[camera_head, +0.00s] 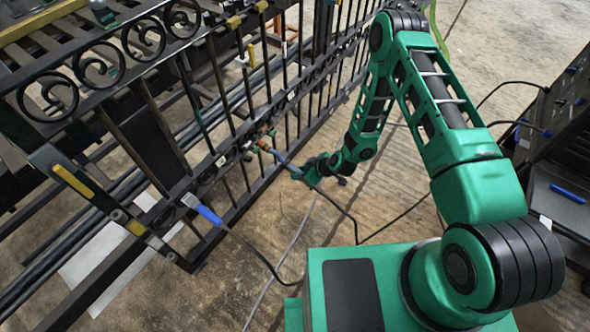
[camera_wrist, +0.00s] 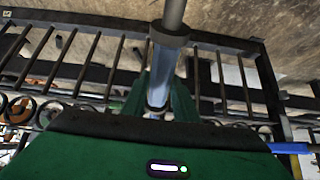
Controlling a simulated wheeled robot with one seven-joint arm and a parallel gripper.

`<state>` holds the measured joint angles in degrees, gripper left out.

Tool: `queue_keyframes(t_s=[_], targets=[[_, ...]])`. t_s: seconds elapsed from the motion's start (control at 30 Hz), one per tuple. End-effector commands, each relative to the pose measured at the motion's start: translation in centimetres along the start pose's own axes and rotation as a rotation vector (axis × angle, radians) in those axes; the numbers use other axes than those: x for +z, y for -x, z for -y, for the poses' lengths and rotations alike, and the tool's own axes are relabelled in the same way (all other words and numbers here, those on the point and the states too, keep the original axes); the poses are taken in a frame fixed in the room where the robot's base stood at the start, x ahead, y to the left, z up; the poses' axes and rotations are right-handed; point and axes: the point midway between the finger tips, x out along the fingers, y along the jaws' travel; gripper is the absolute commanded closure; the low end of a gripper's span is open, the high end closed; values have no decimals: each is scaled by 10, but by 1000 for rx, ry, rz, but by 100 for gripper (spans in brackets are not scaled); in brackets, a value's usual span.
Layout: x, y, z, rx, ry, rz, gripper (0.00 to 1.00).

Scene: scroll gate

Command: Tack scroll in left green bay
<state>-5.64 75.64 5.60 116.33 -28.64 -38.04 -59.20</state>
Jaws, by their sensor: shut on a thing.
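My gripper (camera_head: 312,172) is in front of the dark gate (camera_head: 225,110), shut on a torch-like tool with a grey-blue body (camera_head: 284,160). The tool points left at the bars, and its orange-brown front part (camera_head: 264,145) is close to small green and red bits among the bars. Whether the tip touches anything is too small to tell. In the wrist view the tool's grey-blue cylinder (camera_wrist: 159,75) runs between my green fingers. Black scrolls (camera_head: 98,62) fill the gate's upper band. I cannot tell which scroll or which green bay is the left one.
A blue-handled clamp (camera_head: 208,214) with a cable grips the gate's lower left. Yellow-marked clamps (camera_head: 233,22) sit along the frame. Cables (camera_head: 345,212) loop over the floor under my arm. A dark cart (camera_head: 565,150) stands at right. The floor behind my arm is open.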

Motion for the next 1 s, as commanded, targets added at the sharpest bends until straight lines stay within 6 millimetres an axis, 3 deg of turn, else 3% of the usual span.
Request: queue_keyframes(t_s=[0.73, 1.0], targets=[[44, 18, 0, 1, -2, -1, 100], [51, 21, 0, 0, 0, -1, 100]])
